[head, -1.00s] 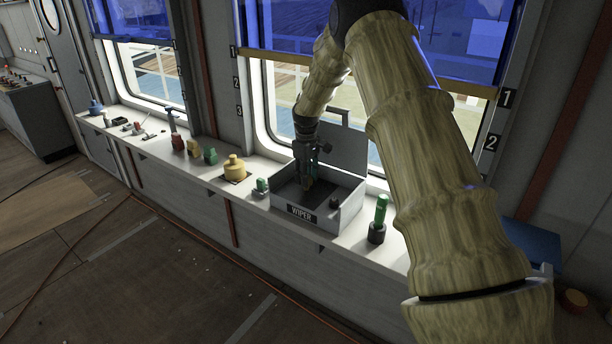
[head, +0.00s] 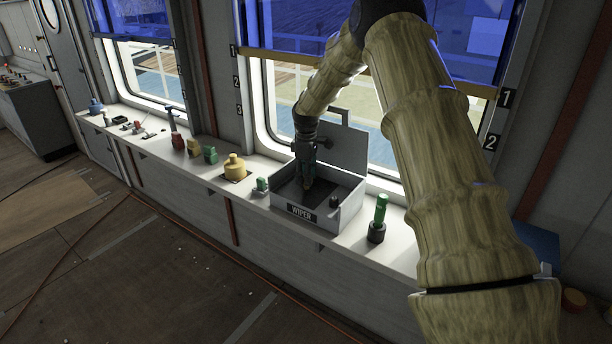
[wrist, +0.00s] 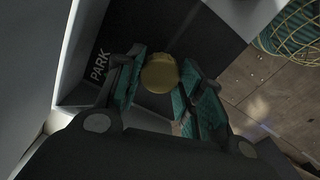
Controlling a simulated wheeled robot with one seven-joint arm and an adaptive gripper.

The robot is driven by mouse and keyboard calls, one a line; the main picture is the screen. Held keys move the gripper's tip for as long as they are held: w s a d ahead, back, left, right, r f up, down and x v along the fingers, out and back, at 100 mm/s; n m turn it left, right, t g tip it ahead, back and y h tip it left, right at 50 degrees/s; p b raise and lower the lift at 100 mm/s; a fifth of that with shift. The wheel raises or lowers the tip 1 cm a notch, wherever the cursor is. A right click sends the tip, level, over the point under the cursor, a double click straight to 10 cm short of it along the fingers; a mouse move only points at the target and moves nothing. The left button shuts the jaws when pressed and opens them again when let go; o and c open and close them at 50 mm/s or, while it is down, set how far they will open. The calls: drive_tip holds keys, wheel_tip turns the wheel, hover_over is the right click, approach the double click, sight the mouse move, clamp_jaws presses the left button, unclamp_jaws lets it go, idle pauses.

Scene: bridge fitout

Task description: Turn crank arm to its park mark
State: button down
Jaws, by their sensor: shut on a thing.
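The grey WIPER box (head: 346,207) stands open on the ledge, its lid (head: 345,147) raised at the back. My gripper (head: 307,183) reaches down into it from above. In the wrist view my gripper (wrist: 161,85) has its teal-padded fingers on either side of a round brass knob (wrist: 160,72), and is shut on it. I take the knob to be the handle of the crank arm; the rest of the arm is hidden under the gripper. The white PARK mark (wrist: 99,64) is on the dark panel, left of the knob and close to the left finger.
A black knob (head: 335,202) sits at the box's right front. A green-handled item (head: 381,210) stands to the right, and a small green switch (head: 261,186) and yellow fitting (head: 235,168) to the left. The window is behind the box; open floor lies in front.

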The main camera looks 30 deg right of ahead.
drive_tip(key=c, duration=0.9)
unclamp_jaws()
drive_tip(key=shift+r, duration=3.75)
